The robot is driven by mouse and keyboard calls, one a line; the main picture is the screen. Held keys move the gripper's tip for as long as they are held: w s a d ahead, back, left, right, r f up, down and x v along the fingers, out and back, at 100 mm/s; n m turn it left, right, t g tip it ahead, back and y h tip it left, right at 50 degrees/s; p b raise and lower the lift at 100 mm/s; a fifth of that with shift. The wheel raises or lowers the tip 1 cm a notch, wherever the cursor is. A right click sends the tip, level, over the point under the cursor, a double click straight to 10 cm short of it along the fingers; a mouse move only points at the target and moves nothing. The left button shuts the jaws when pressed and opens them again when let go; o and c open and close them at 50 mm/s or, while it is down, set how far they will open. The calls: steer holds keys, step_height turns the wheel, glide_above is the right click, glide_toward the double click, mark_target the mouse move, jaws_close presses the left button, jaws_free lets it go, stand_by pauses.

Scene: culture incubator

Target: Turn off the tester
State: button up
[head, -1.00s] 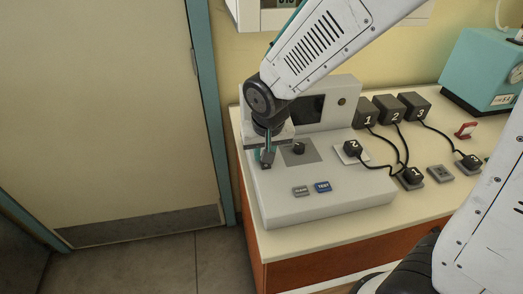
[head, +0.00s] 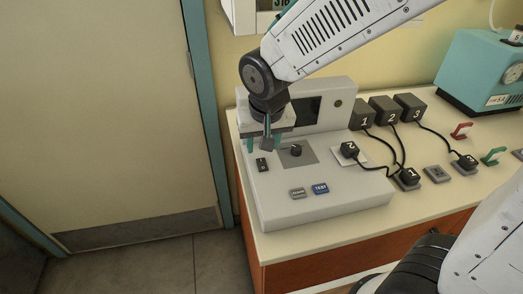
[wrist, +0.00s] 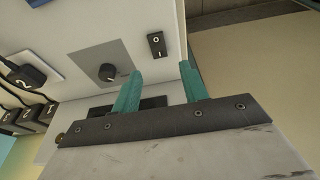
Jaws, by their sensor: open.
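The tester (head: 330,205) is a light grey box with a raised back panel and a dark screen, standing on the bench. A black rocker switch (head: 262,164) is on its left side; in the wrist view the switch (wrist: 156,44) shows I and O marks. A black knob (head: 296,150) on a grey plate sits right of the switch. A grey button (head: 298,193) and a blue TEST button (head: 320,188) are near the front. My gripper (head: 259,142) is open and empty, above the tester behind the switch. The wrist view shows its two teal fingers (wrist: 160,88) apart, not touching the switch.
A plug marked 2 (head: 349,149) sits on the tester's right side. Black adapters 1, 2 and 3 (head: 385,110) with cables stand behind it. A teal device (head: 482,70) is at the back right. A door (head: 110,110) is left of the bench.

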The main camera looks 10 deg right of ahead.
steer(key=v, duration=0.2)
steer(key=shift+s+r, duration=0.15)
steer(key=shift+r, duration=0.2)
steer(key=s+d+r, duration=0.3)
steer(key=s+d, duration=0.4)
steer(key=s, duration=0.2)
steer(key=s+d+r+g, duration=0.1)
steer(key=s+d+r, duration=0.3)
steer(key=s+d, duration=0.4)
steer(key=shift+s+g, duration=0.3)
steer(key=shift+s, duration=0.7)
